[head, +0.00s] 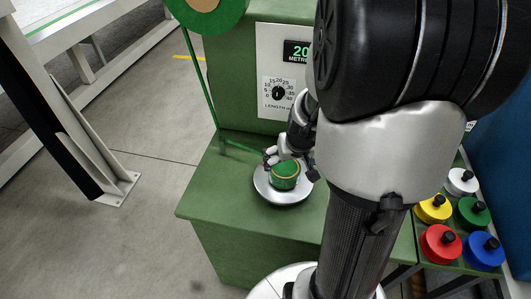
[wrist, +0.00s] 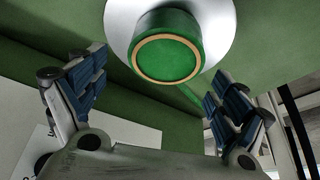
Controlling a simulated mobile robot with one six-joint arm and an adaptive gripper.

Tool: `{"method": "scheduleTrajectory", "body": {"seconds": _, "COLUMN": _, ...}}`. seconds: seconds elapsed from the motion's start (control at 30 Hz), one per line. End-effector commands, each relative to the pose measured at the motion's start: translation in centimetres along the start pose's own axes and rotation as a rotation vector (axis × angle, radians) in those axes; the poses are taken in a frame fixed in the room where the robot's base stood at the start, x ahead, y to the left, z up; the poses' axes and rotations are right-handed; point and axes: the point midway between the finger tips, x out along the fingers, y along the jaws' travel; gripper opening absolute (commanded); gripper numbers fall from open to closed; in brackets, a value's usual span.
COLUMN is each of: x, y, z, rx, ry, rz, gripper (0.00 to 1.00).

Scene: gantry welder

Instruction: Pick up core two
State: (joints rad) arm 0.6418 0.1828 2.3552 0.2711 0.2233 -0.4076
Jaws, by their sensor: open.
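A short green roll with a thin tan ring around its end (head: 285,172) sits on a round silver plate (head: 267,196) on the green machine's ledge. I see no label marking it as core two. In the wrist view the green roll (wrist: 167,52) shows end-on, above and between my fingers, with the pale plate (wrist: 118,22) behind it.
A green strip (head: 200,85) runs from a large green roll (head: 207,10) down to the ledge. A length dial (head: 278,93) is on the machine's face. Several coloured discs with black knobs, including a red one (head: 436,246), lie at right. Open floor (head: 150,190) lies left.

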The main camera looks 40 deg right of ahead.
Motion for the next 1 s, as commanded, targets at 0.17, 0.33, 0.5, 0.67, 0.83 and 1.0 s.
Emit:
{"method": "scheduleTrajectory", "body": {"seconds": 0.17, "x": 1.6, "y": -0.3, "z": 0.2, "rx": -0.002, "ry": -0.002, "rz": -0.001, "gripper": 0.92}}
{"method": "scheduleTrajectory", "body": {"seconds": 0.33, "x": 4.3, "y": -0.8, "z": 0.3, "rx": -0.001, "ry": -0.002, "rz": 0.0, "gripper": 0.92}}
{"method": "scheduleTrajectory", "body": {"seconds": 0.5, "x": 5.4, "y": -0.7, "z": 0.2, "rx": 0.0, "ry": 0.0, "rz": 0.001, "gripper": 0.92}}
{"method": "scheduleTrajectory", "body": {"seconds": 0.67, "x": 5.3, "y": -0.7, "z": 0.1, "rx": -0.001, "ry": 0.001, "rz": 0.001, "gripper": 0.92}}
{"method": "scheduleTrajectory", "body": {"seconds": 0.83, "x": 5.3, "y": -0.7, "z": 0.1, "rx": -0.001, "ry": 0.001, "rz": 0.001, "gripper": 0.83}}
{"method": "scheduleTrajectory", "body": {"seconds": 1.0, "x": 5.3, "y": -0.7, "z": 0.2, "rx": -0.001, "ry": 0.0, "rz": 0.001, "gripper": 0.72}}
